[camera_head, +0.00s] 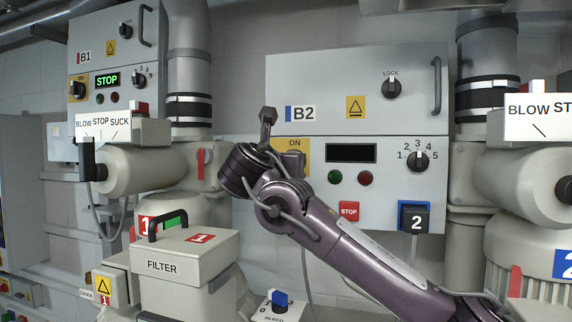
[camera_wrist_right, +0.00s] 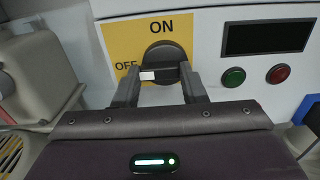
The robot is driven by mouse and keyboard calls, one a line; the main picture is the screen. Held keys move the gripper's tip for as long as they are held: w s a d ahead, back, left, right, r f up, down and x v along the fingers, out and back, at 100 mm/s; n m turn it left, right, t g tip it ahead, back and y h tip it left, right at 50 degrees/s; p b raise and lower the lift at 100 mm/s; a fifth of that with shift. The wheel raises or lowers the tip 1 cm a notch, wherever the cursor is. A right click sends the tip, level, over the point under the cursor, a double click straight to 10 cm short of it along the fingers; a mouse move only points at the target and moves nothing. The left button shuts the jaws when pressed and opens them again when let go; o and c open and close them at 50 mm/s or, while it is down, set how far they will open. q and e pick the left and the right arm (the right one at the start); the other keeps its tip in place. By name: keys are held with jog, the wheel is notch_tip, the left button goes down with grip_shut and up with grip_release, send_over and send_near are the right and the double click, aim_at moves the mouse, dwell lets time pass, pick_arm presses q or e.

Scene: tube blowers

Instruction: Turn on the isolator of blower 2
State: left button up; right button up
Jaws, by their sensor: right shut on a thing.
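The blower 2 isolator is a dark round knob (camera_wrist_right: 166,54) on a yellow plate (camera_wrist_right: 118,45) marked ON above and OFF at the left. The knob's handle lies level, with its white mark at the left, towards OFF. My right gripper (camera_wrist_right: 160,88) is shut on the knob, one finger at each side. In the head view my right arm crosses in front of the B2 panel (camera_head: 350,122) and partly hides the isolator plate (camera_head: 294,143). The B2 display (camera_head: 351,153) is dark. My left gripper is not in view.
A green button (camera_wrist_right: 233,77) and a red button (camera_wrist_right: 281,74) sit right of the isolator. The B1 panel (camera_head: 95,55) at the left shows a green STOP. The filter box (camera_head: 187,253) stands at lower left, with the bleed valve (camera_head: 279,300) beside it.

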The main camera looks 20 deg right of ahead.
jog(key=m+b, duration=0.5)
jog(key=m, duration=0.3)
jog(key=m+b, duration=0.4)
jog(key=m, duration=0.5)
jog(key=shift+s+d+r+m+b, duration=0.15)
jog(key=shift+d+r+m+b, duration=0.05)
jog(key=shift+m+b, duration=0.15)
dwell(0.5)
jog(key=o, duration=1)
jog(key=b+v, duration=0.4)
jog(key=v, duration=0.3)
jog(key=shift+s+a, duration=0.25)
jog(key=shift+s, duration=0.1)
